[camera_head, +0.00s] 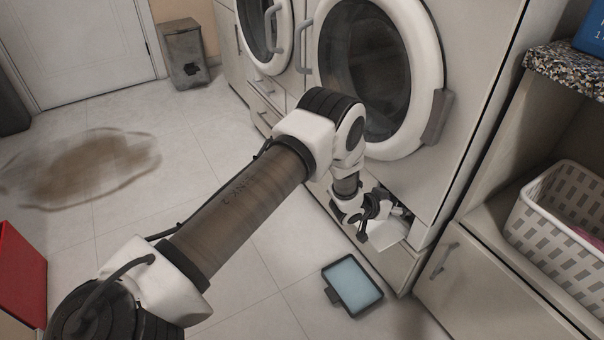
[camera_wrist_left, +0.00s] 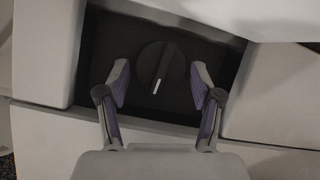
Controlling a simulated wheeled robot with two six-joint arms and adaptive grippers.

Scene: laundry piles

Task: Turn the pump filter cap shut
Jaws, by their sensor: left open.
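The pump filter cap (camera_wrist_left: 161,68) is a dark round knob with a raised grip bar and a white mark at its lower end. It sits in a dark recess (camera_wrist_left: 108,50) low on the front of the machine. My left gripper (camera_wrist_left: 159,88) is open, one finger on each side of the cap, with gaps between the fingers and the cap. In the head view my left gripper (camera_head: 372,208) is at the opening under the washer door (camera_head: 375,70), and the cap is hidden there. The opening's white flap (camera_head: 388,234) hangs open. My right gripper is out of view.
A shallow tray with pale blue water (camera_head: 353,284) lies on the floor below the opening. A white laundry basket (camera_head: 555,215) stands on the shelf at right. A brown stain (camera_head: 80,168) and a grey bin (camera_head: 184,55) are at left.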

